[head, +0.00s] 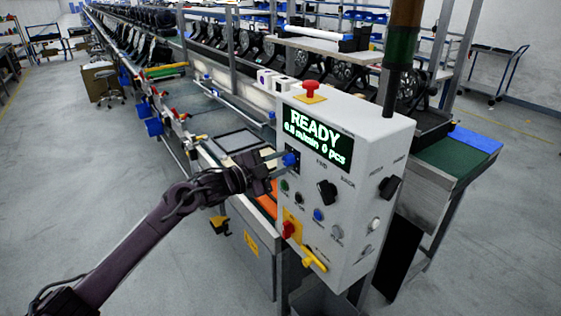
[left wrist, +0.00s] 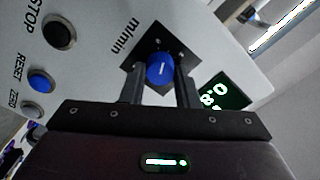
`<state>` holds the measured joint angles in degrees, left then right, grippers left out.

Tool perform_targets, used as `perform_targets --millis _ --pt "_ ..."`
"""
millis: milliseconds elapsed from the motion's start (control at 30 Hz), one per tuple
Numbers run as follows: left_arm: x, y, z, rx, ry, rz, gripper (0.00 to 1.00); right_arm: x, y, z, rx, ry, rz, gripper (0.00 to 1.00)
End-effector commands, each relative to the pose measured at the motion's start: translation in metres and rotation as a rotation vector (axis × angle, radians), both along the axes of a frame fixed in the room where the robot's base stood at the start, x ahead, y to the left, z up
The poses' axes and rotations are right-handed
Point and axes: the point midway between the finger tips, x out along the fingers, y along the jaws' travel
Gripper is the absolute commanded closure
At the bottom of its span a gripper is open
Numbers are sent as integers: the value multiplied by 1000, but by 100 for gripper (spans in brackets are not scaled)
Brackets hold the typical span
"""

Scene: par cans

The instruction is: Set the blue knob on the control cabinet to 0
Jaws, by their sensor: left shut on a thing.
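The control cabinet (head: 338,215) is a white box with a lit green display (head: 317,137) reading READY, with a line below that looks like 0.8 m/min 0 pcs. The blue knob (head: 290,159) is on its front face, left below the display. In the left wrist view the blue knob (left wrist: 160,69) sits on a dark square plate marked m/min, a white line on its face. My left gripper (head: 277,165) reaches it from the left, its fingers (left wrist: 159,80) on both sides of the knob, shut on it. My right gripper is not in view.
A red mushroom button (head: 311,88) is on the cabinet top. Black knobs (head: 326,192), a red-and-yellow switch (head: 289,228) and a yellow handle (head: 314,259) are on the front. A blue RESET button (left wrist: 41,78) is nearby. A conveyor line runs behind; floor at left is clear.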

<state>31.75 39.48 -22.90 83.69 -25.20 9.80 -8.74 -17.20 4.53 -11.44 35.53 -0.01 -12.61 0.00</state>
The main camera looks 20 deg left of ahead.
Motion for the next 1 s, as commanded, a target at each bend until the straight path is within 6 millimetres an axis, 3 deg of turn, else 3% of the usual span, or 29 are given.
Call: perform_targets --millis 433,1000 --pt "1 1 1 -211 163 2 95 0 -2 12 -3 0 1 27" --pt "1 1 0 -253 197 1 95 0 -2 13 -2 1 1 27"
